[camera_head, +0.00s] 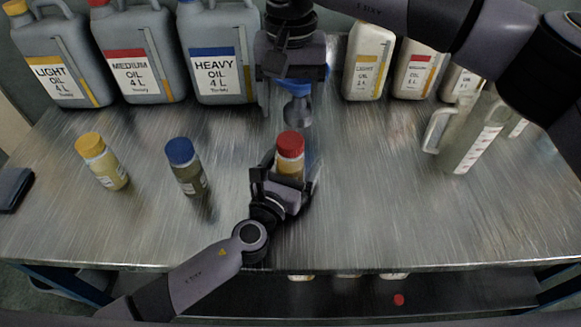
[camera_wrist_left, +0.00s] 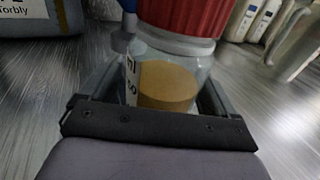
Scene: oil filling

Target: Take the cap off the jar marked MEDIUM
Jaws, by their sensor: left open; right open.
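A small glass jar (camera_wrist_left: 164,84) with a ridged red cap (camera_head: 290,144) and amber contents stands on the metal table. Its label shows only in part and I cannot read the whole word; the red matches the band on the MEDIUM jug. The cap is on the jar. My left gripper (camera_head: 285,178) is open, with its fingers on either side of the jar body below the cap. Its cap also shows in the left wrist view (camera_wrist_left: 185,16). My right gripper (camera_head: 292,100) is open above and behind the jar, pointing down, clear of the cap.
A yellow-capped jar (camera_head: 102,160) and a blue-capped jar (camera_head: 186,166) stand to the left. Grey jugs line the back left, including the MEDIUM jug (camera_head: 139,55). Pale bottles (camera_head: 368,62) and a clear pitcher (camera_head: 468,135) stand at the right. The front right is clear.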

